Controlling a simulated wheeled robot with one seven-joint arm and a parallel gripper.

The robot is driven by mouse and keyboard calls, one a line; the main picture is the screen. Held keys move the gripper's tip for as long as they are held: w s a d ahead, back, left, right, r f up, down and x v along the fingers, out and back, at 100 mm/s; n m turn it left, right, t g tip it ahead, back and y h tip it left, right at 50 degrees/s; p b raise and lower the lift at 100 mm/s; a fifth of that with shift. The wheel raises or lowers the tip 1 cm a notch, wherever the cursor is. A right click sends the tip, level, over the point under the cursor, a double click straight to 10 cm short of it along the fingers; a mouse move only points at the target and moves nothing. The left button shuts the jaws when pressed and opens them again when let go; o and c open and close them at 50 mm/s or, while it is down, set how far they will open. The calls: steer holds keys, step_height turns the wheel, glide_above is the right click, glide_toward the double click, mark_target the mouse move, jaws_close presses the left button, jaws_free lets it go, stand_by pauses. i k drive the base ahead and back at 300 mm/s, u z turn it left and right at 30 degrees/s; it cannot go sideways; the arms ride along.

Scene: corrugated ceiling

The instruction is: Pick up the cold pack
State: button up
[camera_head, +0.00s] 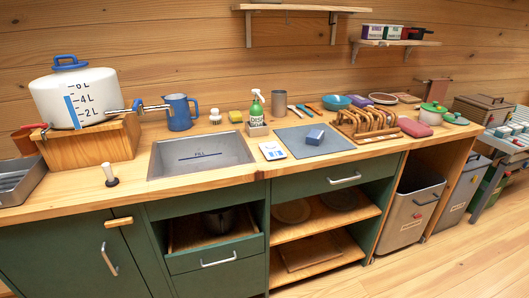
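No label reading cold pack can be made out, so I cannot tell for certain which item it is. A small flat white packet-like item with blue markings (272,151) lies on the wooden counter just right of the sink. A small blue block (315,136) lies on a grey mat (338,144) to its right. A rounded pinkish-red item (414,128) lies farther right, beyond a wooden rack. My gripper is not in view.
One drawer (217,257) stands open below. Bins stand at right; floor at lower right is clear.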

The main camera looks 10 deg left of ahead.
mark_target(277, 153)
steer(key=i, duration=0.9)
steer(key=z, duration=0.05)
